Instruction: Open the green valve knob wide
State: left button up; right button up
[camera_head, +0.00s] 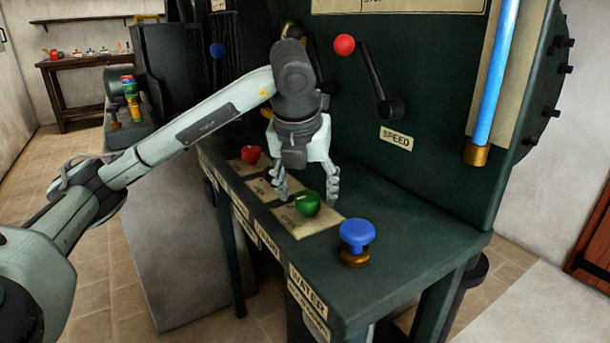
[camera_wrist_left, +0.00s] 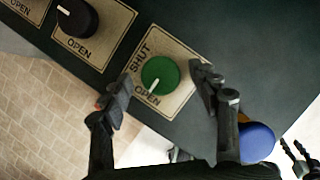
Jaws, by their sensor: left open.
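The green valve knob (camera_head: 307,203) sits on a cream plate on the dark green bench. In the left wrist view, the green knob (camera_wrist_left: 160,73) is round, with a white mark on its edge towards the word OPEN. The word SHUT is on the other side of the plate. My left gripper (camera_head: 306,192) is open and points down over the knob. In the left wrist view, my left gripper (camera_wrist_left: 164,80) has one finger on each side of the knob, apart from it. A dark jointed part at that view's right edge looks like my right gripper (camera_wrist_left: 301,160), partly cut off.
A blue mushroom-shaped knob (camera_head: 357,234) on a brass base stands right of the green knob. A red knob (camera_head: 250,154) and a black knob (camera_wrist_left: 77,17) sit on neighbouring plates. A red-balled lever (camera_head: 372,75) stands out from the panel behind.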

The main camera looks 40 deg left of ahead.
pick_arm(q)
jog(key=v, duration=1.1)
jog(key=shift+s+r, duration=0.2)
jog(key=shift+r, duration=0.05)
